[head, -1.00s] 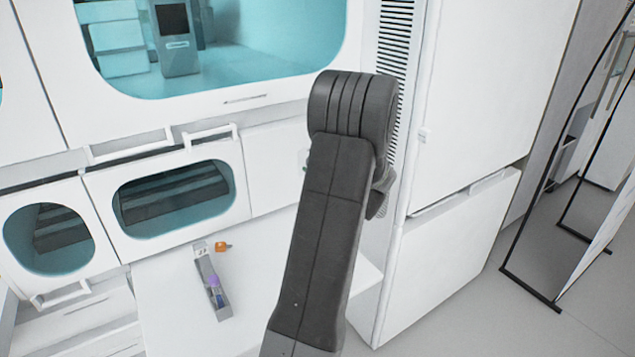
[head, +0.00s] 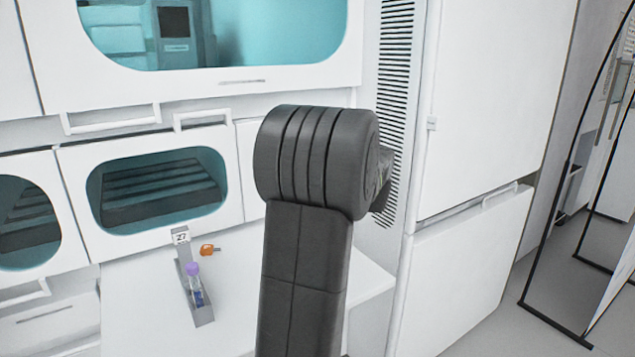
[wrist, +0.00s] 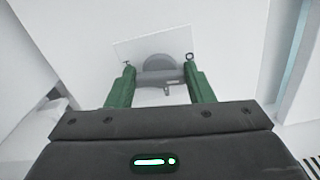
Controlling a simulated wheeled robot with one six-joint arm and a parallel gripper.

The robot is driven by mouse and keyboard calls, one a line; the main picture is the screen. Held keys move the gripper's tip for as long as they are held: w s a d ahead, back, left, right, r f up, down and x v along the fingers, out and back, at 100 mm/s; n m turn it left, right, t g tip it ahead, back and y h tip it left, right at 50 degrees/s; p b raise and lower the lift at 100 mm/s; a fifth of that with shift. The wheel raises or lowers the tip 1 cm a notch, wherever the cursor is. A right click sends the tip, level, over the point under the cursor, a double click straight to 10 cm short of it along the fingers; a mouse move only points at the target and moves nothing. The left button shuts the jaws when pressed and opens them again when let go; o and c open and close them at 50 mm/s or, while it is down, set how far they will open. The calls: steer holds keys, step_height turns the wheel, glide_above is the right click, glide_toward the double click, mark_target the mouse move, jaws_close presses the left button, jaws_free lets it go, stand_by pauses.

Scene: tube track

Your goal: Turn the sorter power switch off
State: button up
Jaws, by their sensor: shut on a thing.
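The sorter power switch (wrist: 159,62) shows in the wrist view as a grey round knob with a grey crossbar, on a pale square plate (wrist: 125,46) on a white surface. My gripper (wrist: 160,76) has its two green fingers at either end of the crossbar, shut on it. Whether the switch is on or off cannot be told. In the head view my dark arm covers both the gripper and the switch.
In the head view, a white counter (head: 138,300) at lower left carries a grey holder (head: 203,315) with a purple-capped tube (head: 194,279) and an orange item (head: 208,250). Windowed white cabinets (head: 75,175) stand behind. A tall white cabinet (head: 490,110) stands right of my arm.

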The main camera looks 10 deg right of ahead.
steer(key=shift+f+n+b, duration=0.15)
steer(key=shift+n+b, duration=0.75)
steer(key=shift+b, duration=0.3)
steer(key=o, duration=1)
steer(key=shift+s, duration=0.1)
steer(key=p+v, duration=0.1)
steer(key=v, duration=1.2)
steer(key=shift+s+p, duration=0.35)
steer(key=shift+p, duration=0.05)
steer(key=shift+w, duration=0.1)
